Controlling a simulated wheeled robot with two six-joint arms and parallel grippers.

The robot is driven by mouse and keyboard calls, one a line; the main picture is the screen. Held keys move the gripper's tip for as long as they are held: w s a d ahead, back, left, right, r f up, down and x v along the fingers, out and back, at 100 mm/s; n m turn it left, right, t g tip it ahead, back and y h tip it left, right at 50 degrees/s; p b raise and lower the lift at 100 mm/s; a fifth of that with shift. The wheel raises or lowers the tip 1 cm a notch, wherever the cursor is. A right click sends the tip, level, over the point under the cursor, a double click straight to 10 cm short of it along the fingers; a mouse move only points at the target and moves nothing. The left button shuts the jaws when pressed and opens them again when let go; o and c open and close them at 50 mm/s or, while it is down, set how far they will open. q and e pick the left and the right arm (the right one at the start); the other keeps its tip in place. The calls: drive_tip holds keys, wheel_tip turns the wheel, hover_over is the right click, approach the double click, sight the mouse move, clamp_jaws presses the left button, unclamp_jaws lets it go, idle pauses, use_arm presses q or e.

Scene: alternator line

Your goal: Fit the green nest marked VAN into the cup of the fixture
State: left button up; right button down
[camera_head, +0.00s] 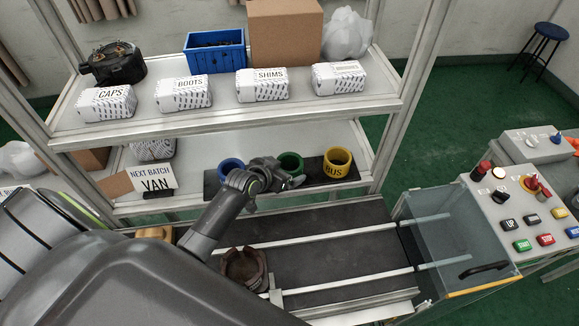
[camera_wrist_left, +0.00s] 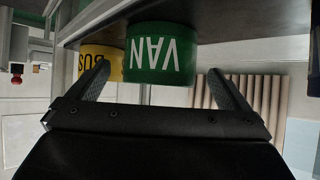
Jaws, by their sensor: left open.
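The green nest (camera_head: 291,161) stands on a dark strip on the lower shelf, between a blue nest (camera_head: 231,166) and a yellow nest marked BUS (camera_head: 337,163). My left gripper (camera_head: 291,182) is just in front of the green nest and partly covers it. In the left wrist view, which is upside down, the green nest marked VAN (camera_wrist_left: 161,52) shows beyond and between the spread fingers (camera_wrist_left: 157,80). The left gripper is open and empty. The fixture's brown cup (camera_head: 244,267) sits on the line below; its inside is partly seen. My right gripper is out of view.
A sign reading NEXT BATCH VAN (camera_head: 153,179) stands left of the nests. The upper shelf (camera_head: 225,119) with labelled packs overhangs them. Rails (camera_head: 345,284) cross the dark belt (camera_head: 330,235), which is clear right of the cup. A button panel (camera_head: 520,215) stands at right.

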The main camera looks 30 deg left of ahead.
sight(296, 164)
use_arm(q)
drive_tip(key=x, duration=0.2)
drive_tip(key=shift+w+d+f+p, duration=0.1)
drive_tip(key=shift+w+f+p, duration=0.05)
drive_tip(key=shift+w+p, duration=0.2)
drive_tip(key=shift+w+f, duration=0.4)
drive_tip(key=shift+w, duration=0.2)
drive_tip(key=shift+c, duration=0.2)
drive_tip(key=c, duration=1.1)
drive_tip(key=shift+r, duration=0.15)
